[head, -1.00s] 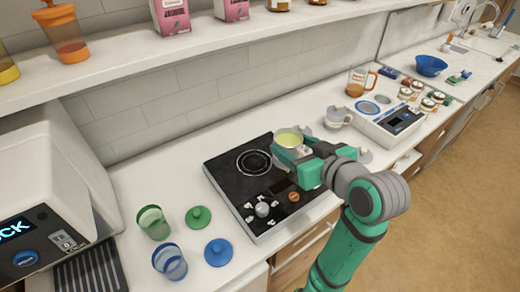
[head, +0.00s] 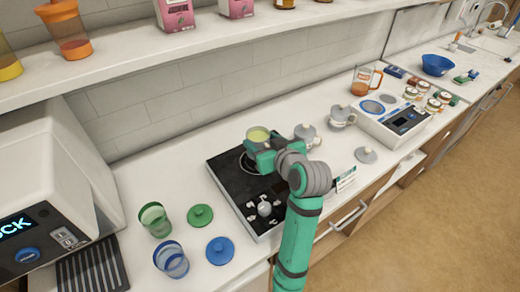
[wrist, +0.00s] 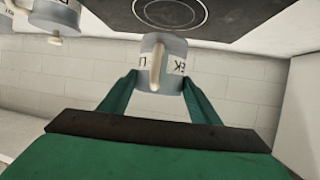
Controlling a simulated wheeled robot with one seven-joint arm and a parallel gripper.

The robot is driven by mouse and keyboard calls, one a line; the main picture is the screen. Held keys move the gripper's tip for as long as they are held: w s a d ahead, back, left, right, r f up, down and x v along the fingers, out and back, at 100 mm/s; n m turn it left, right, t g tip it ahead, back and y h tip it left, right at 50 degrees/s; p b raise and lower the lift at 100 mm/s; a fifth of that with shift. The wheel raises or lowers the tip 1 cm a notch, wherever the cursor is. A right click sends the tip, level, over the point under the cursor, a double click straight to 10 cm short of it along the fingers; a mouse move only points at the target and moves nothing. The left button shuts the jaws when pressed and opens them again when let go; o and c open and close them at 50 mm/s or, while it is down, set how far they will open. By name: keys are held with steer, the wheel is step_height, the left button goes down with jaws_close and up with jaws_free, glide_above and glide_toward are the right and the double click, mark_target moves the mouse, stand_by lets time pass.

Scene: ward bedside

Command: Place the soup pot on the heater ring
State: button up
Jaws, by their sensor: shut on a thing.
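The soup pot (head: 258,135) is a small light grey pot with yellow-green contents, in the middle of the head view. My gripper (head: 261,152) is shut on it. In the wrist view the pot (wrist: 170,55) sits between the two green fingers, with its pale handle towards me and dark lettering on its side. The heater ring (head: 242,163) is a set of pale circles on the black hob (head: 228,178). My gripper and the pot hide part of it. The ring (wrist: 170,10) shows beyond the pot in the wrist view. The head view does not settle the pot's height over the hob.
Grey pots (head: 340,117) stand right of the hob, near a white device (head: 392,120). A grey lid (head: 366,155) lies at the front. A green cup (head: 154,220), blue cup (head: 170,260) and their lids lie left. A shelf (head: 190,48) runs above.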

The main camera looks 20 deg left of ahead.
steer(key=shift+w+a+f, duration=0.1)
steer(key=shift+a+f, duration=0.05)
steer(key=shift+w+a+f, duration=0.15)
steer(key=shift+f, duration=1.65)
steer(key=shift+f, duration=0.1)
steer(key=o, duration=1.3)
steer(key=v, duration=1.2)
